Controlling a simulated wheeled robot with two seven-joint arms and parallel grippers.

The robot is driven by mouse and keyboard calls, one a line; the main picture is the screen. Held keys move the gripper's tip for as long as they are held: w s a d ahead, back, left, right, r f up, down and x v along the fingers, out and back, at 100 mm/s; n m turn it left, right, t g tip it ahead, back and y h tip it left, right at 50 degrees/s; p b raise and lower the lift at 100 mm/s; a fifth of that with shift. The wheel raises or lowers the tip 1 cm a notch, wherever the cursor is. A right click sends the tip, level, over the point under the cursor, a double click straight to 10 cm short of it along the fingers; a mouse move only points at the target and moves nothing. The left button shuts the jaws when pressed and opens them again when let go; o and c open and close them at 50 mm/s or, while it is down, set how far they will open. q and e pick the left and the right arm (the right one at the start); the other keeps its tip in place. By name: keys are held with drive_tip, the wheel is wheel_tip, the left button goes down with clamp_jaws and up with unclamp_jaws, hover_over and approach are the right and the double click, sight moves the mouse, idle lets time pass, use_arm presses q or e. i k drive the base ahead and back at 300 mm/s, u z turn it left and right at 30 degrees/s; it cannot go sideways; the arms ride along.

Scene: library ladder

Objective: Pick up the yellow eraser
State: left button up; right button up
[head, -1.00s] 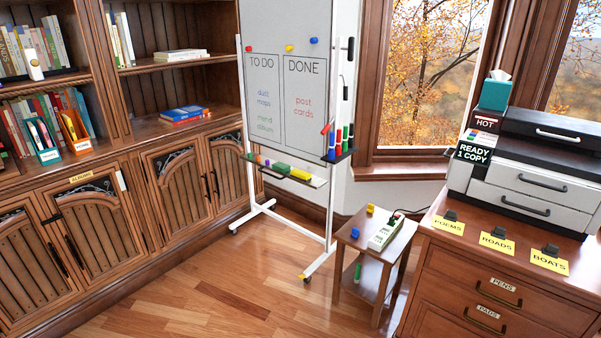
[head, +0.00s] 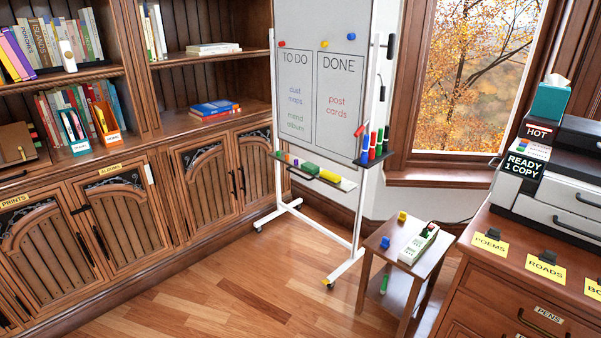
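A yellow block that looks like the yellow eraser (head: 330,176) lies on the narrow tray (head: 346,185) under the whiteboard. Neither of my grippers shows in the head view.
The whiteboard (head: 318,135) stands on a white wheeled frame (head: 346,268). A cup-like holder of markers (head: 372,153) is at its right edge. A small side table (head: 385,258) stands to the right, and a drawer cabinet (head: 490,290) farther right. The wooden floor (head: 210,305) in front is clear.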

sight(333, 178)
drive_tip(key=u, duration=0.7)
drive_tip(key=i, duration=1.95)
drive_tip(key=z, duration=0.6)
drive_tip(key=i, duration=1.35)
drive_tip(key=z, duration=1.1)
